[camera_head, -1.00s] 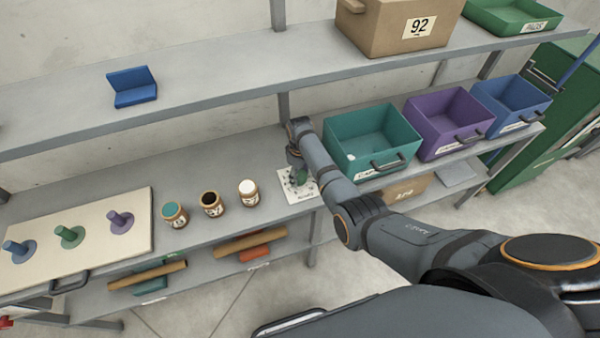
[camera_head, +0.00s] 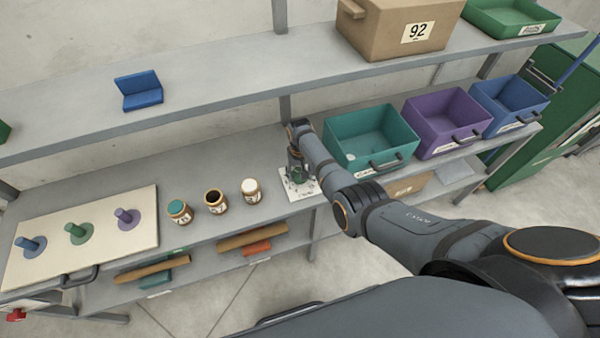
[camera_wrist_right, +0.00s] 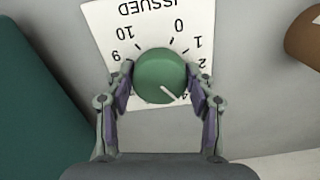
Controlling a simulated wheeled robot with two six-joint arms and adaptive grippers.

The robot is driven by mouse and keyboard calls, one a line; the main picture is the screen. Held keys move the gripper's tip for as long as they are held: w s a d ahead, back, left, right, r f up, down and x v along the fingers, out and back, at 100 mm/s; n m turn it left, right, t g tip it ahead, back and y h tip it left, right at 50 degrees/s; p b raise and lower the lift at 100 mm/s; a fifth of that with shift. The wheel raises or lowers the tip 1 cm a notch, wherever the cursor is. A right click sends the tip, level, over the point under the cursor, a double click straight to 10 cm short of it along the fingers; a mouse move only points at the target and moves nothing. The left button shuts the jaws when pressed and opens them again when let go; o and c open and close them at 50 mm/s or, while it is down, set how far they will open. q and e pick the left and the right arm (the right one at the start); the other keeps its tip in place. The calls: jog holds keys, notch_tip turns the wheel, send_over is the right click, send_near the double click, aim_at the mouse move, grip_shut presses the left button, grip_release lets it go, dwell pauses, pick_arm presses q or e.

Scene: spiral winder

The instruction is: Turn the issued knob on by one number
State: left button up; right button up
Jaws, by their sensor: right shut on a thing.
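The issued knob (camera_wrist_right: 158,70) is a round green knob with a white pointer line, on a white dial card (camera_wrist_right: 105,20) marked ISSUED. In the right wrist view the card's print is upside down; 0, 1, 2, 9 and 10 can be read. The pointer aims to the lower right, near a partly hidden number that looks like 4. My right gripper (camera_wrist_right: 160,82) is shut on the knob, one finger on each side, and the fingers hide some numbers. In the head view my right gripper (camera_head: 297,173) is over the card (camera_head: 290,190) on the shelf. My left gripper is not in view.
Several small jars (camera_head: 216,202) stand left of the card. A board (camera_head: 105,250) with three pegged knobs lies further left. A teal bin (camera_head: 340,135) is close on the right, with a purple bin (camera_head: 420,130) beyond. An upper shelf (camera_head: 210,90) runs above.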

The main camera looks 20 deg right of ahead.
jog(key=shift+m, duration=0.4)
jog(key=o, duration=1.2)
jog(key=shift+c, duration=0.2)
notch_tip(320, 180, up, 8)
jog(key=shift+f, duration=0.2)
